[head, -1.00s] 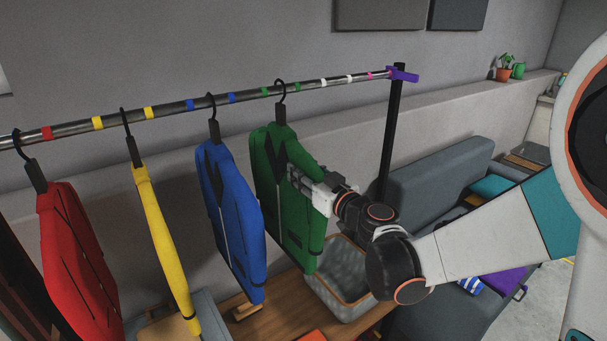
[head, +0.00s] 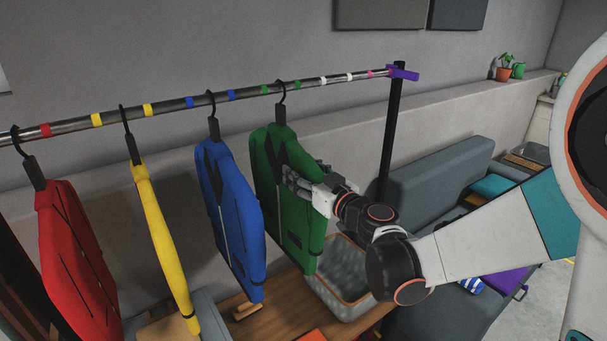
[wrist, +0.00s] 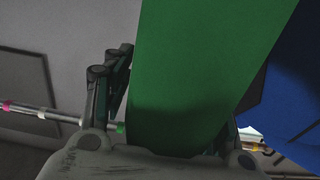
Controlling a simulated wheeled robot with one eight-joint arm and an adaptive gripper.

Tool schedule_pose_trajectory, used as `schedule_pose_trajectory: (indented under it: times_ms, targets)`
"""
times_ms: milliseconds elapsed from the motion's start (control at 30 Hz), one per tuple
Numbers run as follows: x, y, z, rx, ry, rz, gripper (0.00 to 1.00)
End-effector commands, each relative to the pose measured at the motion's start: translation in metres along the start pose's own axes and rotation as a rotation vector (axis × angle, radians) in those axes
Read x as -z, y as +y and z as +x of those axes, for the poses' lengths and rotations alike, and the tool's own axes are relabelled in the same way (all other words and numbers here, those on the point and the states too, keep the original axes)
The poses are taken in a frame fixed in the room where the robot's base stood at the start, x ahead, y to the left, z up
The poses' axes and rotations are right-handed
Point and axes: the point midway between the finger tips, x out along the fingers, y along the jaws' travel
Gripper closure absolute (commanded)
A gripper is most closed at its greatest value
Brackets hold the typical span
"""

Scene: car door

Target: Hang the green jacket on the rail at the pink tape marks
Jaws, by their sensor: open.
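The green jacket (head: 275,165) hangs by its dark hook from the rail (head: 170,105), between the two green tape marks (head: 264,89). Pink tape (head: 370,74) shows further right on the rail, by the purple end piece; in the wrist view, pink tape (wrist: 6,105) is at the far left. My gripper (head: 296,184) is at the jacket's right side, below the shoulder. It is open. In the wrist view, the jacket (wrist: 200,80) passes between the fingers; whether they touch it I cannot tell.
A blue jacket (head: 230,205) hangs close left of the green one, with yellow (head: 165,235) and red (head: 75,255) ones beyond. The rail's right part is bare up to the black post (head: 390,140). A grey basket (head: 340,285) stands below.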

Motion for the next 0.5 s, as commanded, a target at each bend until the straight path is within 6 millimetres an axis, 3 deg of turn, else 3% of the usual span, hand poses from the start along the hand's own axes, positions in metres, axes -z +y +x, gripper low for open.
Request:
schedule_pose_trajectory:
  times_ms: [233, 500]
  targets:
    - [0.0, 0.001, -0.018, -0.002, 0.0, 0.0, 0.47]
    - [0.0, 0.001, -0.072, -0.003, 0.0, 0.0, 0.47]
